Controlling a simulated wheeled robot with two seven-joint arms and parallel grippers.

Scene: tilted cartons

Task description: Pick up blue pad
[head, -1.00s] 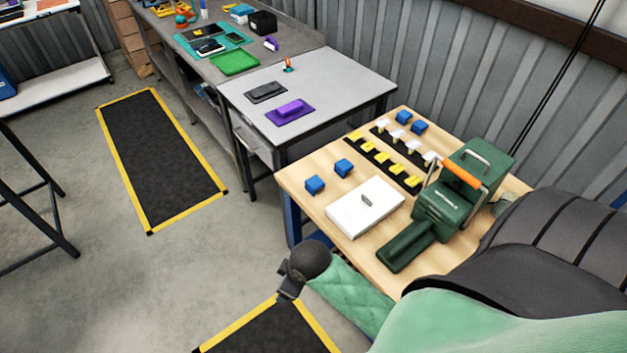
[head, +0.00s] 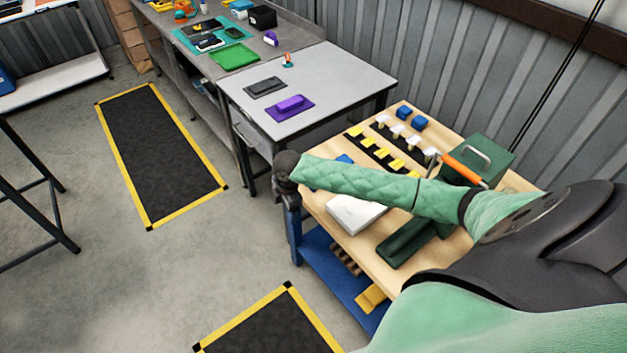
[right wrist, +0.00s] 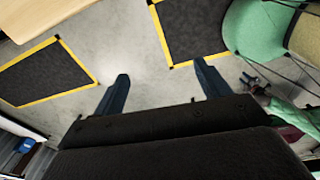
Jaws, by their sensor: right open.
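Small blue pads are on the wooden table. One blue pad (head: 344,159) shows only partly, just behind my right forearm. Two more, a blue pad (head: 403,113) and another blue pad (head: 420,123), stand at the back edge. The near pad at the left of the table is hidden by my arm. My right gripper (head: 287,186) is at the table's left corner, apart from the pads. In the right wrist view my right gripper (right wrist: 162,88) is open, its fingers spread with only floor between them.
The wooden table (head: 400,268) also holds a white box (head: 352,217), a green machine (head: 405,243) with an orange handle, and rows of yellow and white pieces. A grey table (head: 335,75) with a purple block (head: 289,104) stands behind.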

